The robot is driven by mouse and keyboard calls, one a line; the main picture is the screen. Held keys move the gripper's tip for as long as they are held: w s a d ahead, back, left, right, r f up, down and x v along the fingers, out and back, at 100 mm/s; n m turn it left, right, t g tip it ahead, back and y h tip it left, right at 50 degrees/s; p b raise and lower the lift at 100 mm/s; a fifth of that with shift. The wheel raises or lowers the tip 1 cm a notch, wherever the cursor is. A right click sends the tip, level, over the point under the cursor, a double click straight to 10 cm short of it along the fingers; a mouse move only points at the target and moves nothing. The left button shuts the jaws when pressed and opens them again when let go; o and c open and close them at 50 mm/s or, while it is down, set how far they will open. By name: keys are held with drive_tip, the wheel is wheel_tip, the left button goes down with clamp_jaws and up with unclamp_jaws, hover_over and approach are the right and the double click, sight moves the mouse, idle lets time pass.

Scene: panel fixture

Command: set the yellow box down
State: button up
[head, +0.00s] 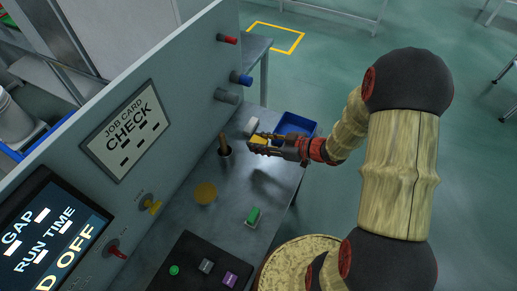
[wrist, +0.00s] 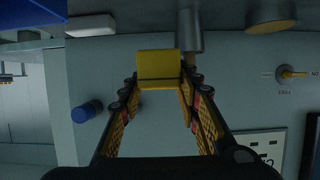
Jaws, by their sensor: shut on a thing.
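The yellow box (head: 259,140) is at the end of my gripper (head: 265,146), over the metal bench in the head view. In the wrist view the yellow box (wrist: 158,65) sits between the two fingertips (wrist: 160,84), and the fingers are closed against its sides. Whether its underside touches the bench cannot be told. My fingers hide part of the box in the head view.
A grey holder with a brown peg (head: 224,145) stands left of my gripper. A white block (head: 250,126) and a blue tray (head: 295,124) are close by. A yellow disc (head: 205,193) and green block (head: 253,216) lie nearer, with bare bench between. The panel (head: 185,115) rises at left.

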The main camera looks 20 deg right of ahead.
sight(258, 140)
drive_tip(key=w+f, duration=0.1)
drive_tip(key=w+f+b, duration=0.1)
drive_tip(key=w+f, duration=0.1)
drive_tip(key=w+d+f+b, duration=0.1)
drive_tip(key=f, duration=0.1)
drive_tip(key=shift+w+d+f, duration=0.1)
drive_tip(key=shift+w+f, duration=0.05)
drive_tip(key=shift+f, duration=0.1)
drive_tip(key=shift+w+f+b, duration=0.2)
drive_tip(key=shift+f+b, duration=0.8)
drive_tip(key=shift+f, duration=0.7)
drive_tip(key=shift+f, duration=0.15)
drive_tip(key=o, duration=1.1)
drive_tip(key=shift+o, duration=0.5)
